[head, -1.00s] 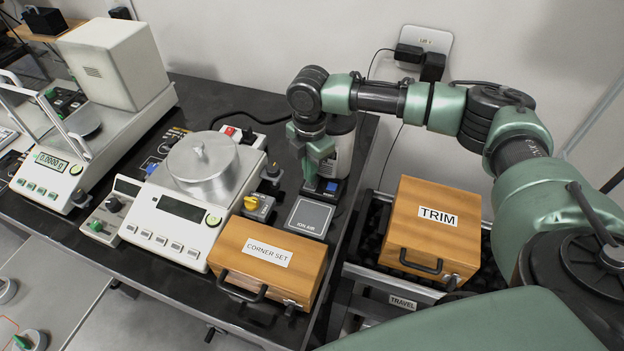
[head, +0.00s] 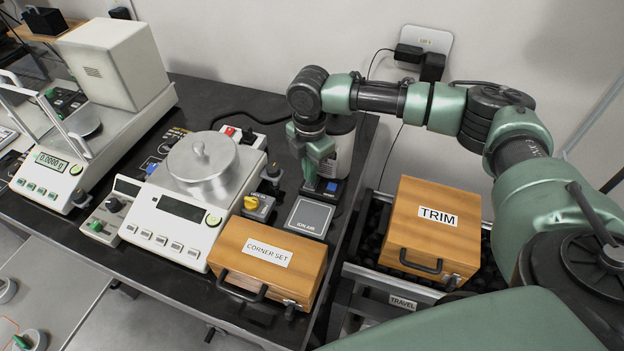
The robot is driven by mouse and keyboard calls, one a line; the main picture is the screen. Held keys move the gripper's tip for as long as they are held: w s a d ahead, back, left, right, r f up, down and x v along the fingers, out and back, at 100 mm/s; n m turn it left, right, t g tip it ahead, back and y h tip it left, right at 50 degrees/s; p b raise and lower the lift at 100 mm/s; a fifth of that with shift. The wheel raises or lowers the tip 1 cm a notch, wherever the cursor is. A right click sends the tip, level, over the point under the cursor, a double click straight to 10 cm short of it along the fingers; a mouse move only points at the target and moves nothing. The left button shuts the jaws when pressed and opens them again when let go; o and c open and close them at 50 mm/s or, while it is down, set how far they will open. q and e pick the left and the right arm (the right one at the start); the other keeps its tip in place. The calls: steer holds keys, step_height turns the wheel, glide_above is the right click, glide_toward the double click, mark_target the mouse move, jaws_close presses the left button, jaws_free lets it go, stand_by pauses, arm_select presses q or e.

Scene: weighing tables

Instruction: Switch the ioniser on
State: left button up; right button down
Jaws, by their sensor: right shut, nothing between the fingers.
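The ioniser (head: 344,150) is a pale upright cylinder on a dark base near the back right of the black table, partly hidden behind my right gripper. A blue switch (head: 332,187) sits on the front of its base. My right gripper (head: 311,184) is shut and empty, pointing down just left of the blue switch. I cannot tell whether its tips touch the switch or the base. My left gripper is not in view.
A wooden CORNER SET box (head: 262,280) stands in front. A balance with a metal lidded pan (head: 200,165) and a yellow-knobbed control (head: 251,203) are at left. A wooden TRIM box (head: 425,245) sits right. A red-switched power strip (head: 238,134) lies behind.

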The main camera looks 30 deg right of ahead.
steer(key=shift+f, duration=1.05)
stand_by(0.8)
steer(key=shift+s, duration=0.1)
steer(key=shift+r+p, duration=0.85)
steer(key=shift+p, duration=0.1)
step_height(320, 180, up, 6)
steer(key=p, duration=0.6)
steer(key=shift+f, duration=0.35)
